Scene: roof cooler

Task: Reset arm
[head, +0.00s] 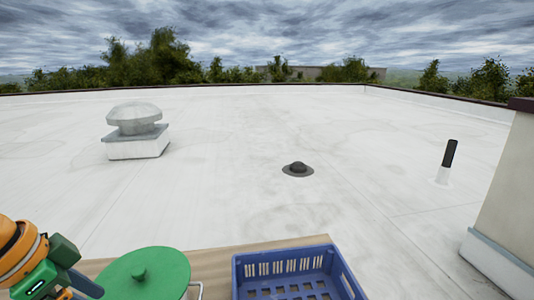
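My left arm comes in at the lower left corner, and its gripper (80,284) shows only in part, cut off by the bottom edge. I cannot tell whether it is open or shut. It is just left of a round green lid (163,272) with a green knob on top. I cannot tell if they touch. A blue slatted crate (338,264) stands to the right of the lid, and the part of its inside that shows looks empty. My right gripper is not in view.
The lid and crate are on a brown table (212,262), cut off by the bottom edge. A thin metal handle shows beside the lid. Beyond lie a roof vent (135,130), a low dark drain cap (298,169), a black-topped pipe (449,154) and a wall (512,200) at right.

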